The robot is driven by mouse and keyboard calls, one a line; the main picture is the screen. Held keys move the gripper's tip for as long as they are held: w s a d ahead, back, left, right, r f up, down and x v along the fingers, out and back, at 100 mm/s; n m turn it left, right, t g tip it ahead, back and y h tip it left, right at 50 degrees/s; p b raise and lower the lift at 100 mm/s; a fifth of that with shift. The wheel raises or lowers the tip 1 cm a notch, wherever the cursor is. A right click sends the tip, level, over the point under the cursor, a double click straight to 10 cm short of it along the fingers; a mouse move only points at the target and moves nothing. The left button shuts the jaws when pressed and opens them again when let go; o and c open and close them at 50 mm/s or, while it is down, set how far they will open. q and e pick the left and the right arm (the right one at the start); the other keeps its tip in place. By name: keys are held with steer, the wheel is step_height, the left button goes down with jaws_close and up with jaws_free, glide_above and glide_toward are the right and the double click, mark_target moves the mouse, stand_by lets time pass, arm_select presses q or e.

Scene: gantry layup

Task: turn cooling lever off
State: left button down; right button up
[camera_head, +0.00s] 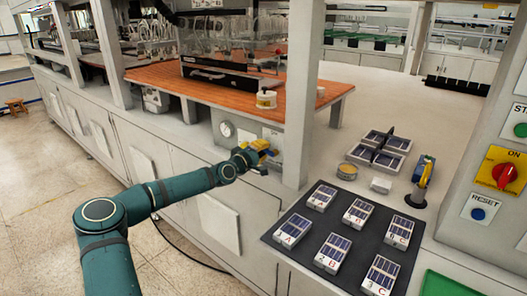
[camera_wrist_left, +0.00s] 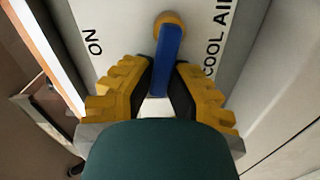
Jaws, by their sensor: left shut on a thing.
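The cooling lever is a blue handle (camera_wrist_left: 168,48) on a round orange-yellow pivot (camera_wrist_left: 169,20). It is mounted on a pale panel (camera_wrist_left: 125,25) lettered "COOL AI…", with the end cut off, and letters that look like "NO". My left gripper (camera_wrist_left: 160,72) has yellow ridged fingers on both sides of the handle and is shut on it. In the head view my left gripper (camera_head: 264,150) is at the cabinet front below the orange bench top, and it hides most of the lever. My right gripper is not in view.
A round gauge (camera_head: 227,129) sits on the cabinet front left of the gripper. A white post (camera_head: 302,90) rises close on its right. A dark mat (camera_head: 347,245) with several solar-cell blocks lies at front right. A red knob (camera_head: 504,174) is on the right column.

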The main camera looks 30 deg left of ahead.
arm_select(q)
steer(key=shift+f+n, duration=0.35)
steer(key=shift+n, duration=0.65)
steer(key=c, duration=0.9)
jaws_free()
steer(key=shift+w, duration=0.1)
steer(key=shift+c, duration=0.2)
steer(key=s, duration=1.2)
steer(key=shift+a, duration=0.4)
